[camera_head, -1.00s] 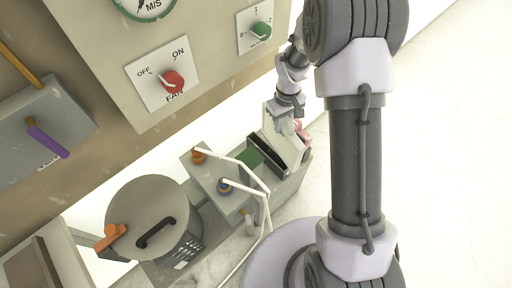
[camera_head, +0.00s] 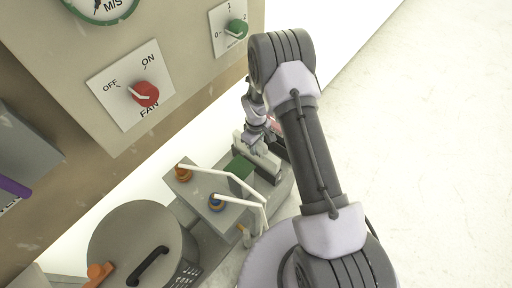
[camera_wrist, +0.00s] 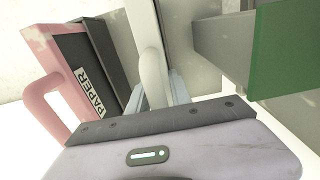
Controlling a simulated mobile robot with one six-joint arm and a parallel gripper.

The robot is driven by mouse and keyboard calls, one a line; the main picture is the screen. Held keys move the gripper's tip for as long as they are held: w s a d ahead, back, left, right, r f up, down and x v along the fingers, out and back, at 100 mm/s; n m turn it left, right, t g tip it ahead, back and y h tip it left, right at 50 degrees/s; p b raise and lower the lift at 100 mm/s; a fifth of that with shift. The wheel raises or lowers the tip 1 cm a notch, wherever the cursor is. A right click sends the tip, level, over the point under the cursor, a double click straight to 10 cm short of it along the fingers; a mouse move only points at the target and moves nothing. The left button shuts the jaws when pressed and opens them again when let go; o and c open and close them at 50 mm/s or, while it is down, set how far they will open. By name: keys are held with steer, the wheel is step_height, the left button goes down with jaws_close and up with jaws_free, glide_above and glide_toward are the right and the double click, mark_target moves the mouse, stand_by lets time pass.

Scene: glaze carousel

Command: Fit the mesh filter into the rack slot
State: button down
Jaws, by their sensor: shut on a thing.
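My gripper (camera_head: 258,146) is shut on the pale handle of the white-framed mesh filter (camera_wrist: 145,25). In the wrist view the handle (camera_wrist: 152,72) stands between my fingertips (camera_wrist: 162,95). In the head view the filter (camera_head: 264,162) is at the grey rack, partly hidden by my gripper. I cannot tell how deep it sits or whether it is in the slot. A pink-framed filter (camera_wrist: 52,70) labelled PAPER stands beside it on the left in the wrist view, next to a dark rack wall (camera_wrist: 105,50).
A green-faced block (camera_wrist: 285,50) is close on the right in the wrist view. A grey box with orange (camera_head: 184,173) and blue (camera_head: 217,202) knobs and white pipes (camera_head: 222,171) is near. A round lidded drum (camera_head: 135,240) and a control panel (camera_head: 130,90) stand left.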

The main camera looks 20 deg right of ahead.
steer(key=shift+f, duration=0.2)
steer(key=c, duration=1.2)
jaws_free()
steer(key=shift+o, duration=0.2)
steer(key=shift+r, duration=0.1)
step_height(320, 180, up, 12)
steer(key=p, duration=0.5)
steer(key=shift+r, duration=0.15)
